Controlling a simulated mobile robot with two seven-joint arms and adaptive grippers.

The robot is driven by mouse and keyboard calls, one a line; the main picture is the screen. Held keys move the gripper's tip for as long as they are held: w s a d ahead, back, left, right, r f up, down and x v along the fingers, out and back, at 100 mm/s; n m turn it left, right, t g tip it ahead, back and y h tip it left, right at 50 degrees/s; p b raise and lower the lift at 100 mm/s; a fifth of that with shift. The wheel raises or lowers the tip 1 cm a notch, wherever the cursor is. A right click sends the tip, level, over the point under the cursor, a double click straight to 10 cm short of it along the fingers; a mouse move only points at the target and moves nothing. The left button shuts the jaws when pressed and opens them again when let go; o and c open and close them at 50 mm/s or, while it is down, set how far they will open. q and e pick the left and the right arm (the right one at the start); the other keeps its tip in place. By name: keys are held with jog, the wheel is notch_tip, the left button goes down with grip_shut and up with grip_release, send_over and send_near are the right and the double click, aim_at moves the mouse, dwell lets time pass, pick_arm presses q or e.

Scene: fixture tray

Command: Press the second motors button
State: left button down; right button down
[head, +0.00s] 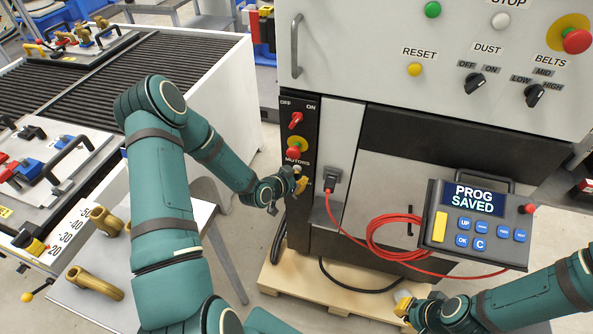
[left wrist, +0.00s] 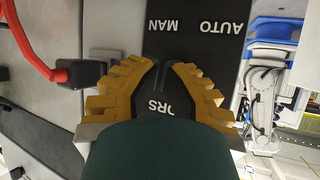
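The MOTORS label (head: 297,160) is on the narrow black panel of the grey machine, below a red button with a yellow collar (head: 294,149). A small pale button (head: 297,169) shows just under the label. My left gripper (head: 301,183) is at the panel just below it and covers what is there. In the left wrist view its yellow fingers (left wrist: 166,66) are partly open, with a narrow gap between the tips. The upside-down letters ORS (left wrist: 158,107) show between them; no button is visible there. Contact cannot be told. My right gripper (head: 403,303) is low at the right; its opening is unclear.
A red OFF/ON switch (head: 296,120) is higher on the panel. A black plug (head: 331,180) with a red cable (head: 385,232) is beside it. A pendant (head: 475,224) reading PROG SAVED is at right. AUTO and MAN markings (left wrist: 196,26) show in the wrist view.

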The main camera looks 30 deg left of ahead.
pick_arm(q)
jog(key=shift+w, duration=0.2)
dwell(0.3)
jog(key=shift+s+d, duration=0.2)
jog(key=shift+s, duration=0.65)
jog(key=s, duration=0.2)
jog(key=s+d, duration=0.1)
jog(key=s, duration=0.2)
jog(key=shift+b, duration=0.4)
jog(key=shift+d, duration=0.1)
dwell(0.4)
